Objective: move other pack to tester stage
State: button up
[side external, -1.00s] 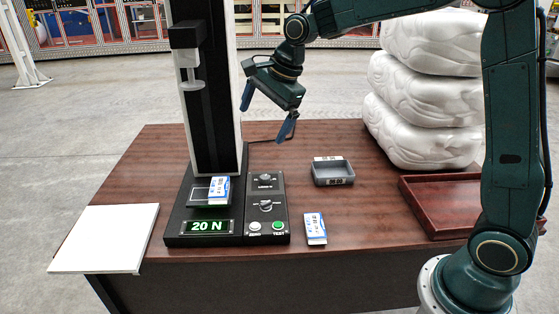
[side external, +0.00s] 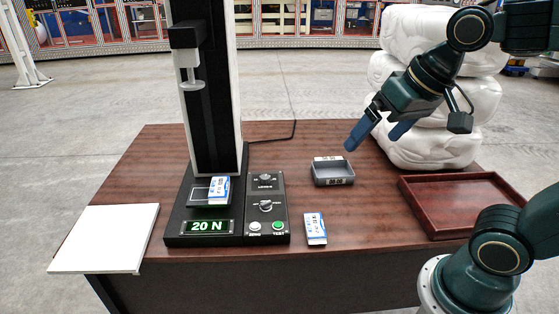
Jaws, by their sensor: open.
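One blue-and-white pack (side external: 219,190) lies on the tester stage (side external: 196,194), the small plate at the foot of the black tester column. A second blue-and-white pack (side external: 315,228) lies on the table, just right of the tester's control panel (side external: 267,208). The tester display (side external: 208,226) reads 20 N. My gripper (side external: 376,142) is open and empty, in the air beyond the grey bin and in front of the white stack. It is well away from both packs.
A small grey bin (side external: 333,180) stands mid-table. A red-brown tray (side external: 462,233) lies at the right. White wrapped bundles (side external: 432,140) are stacked behind. A white board (side external: 104,238) lies at the left edge. The tester column (side external: 207,110) rises tall.

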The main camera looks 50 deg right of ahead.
jog(key=s+n, duration=0.1)
jog(key=s+f+n, duration=0.1)
jog(key=s, duration=0.1)
jog(key=s+f+n, duration=0.1)
jog(key=s, duration=0.1)
jog(key=shift+s+d+f, duration=0.1)
jog(key=shift+s+d, duration=0.05)
jog(key=shift+d, duration=0.2)
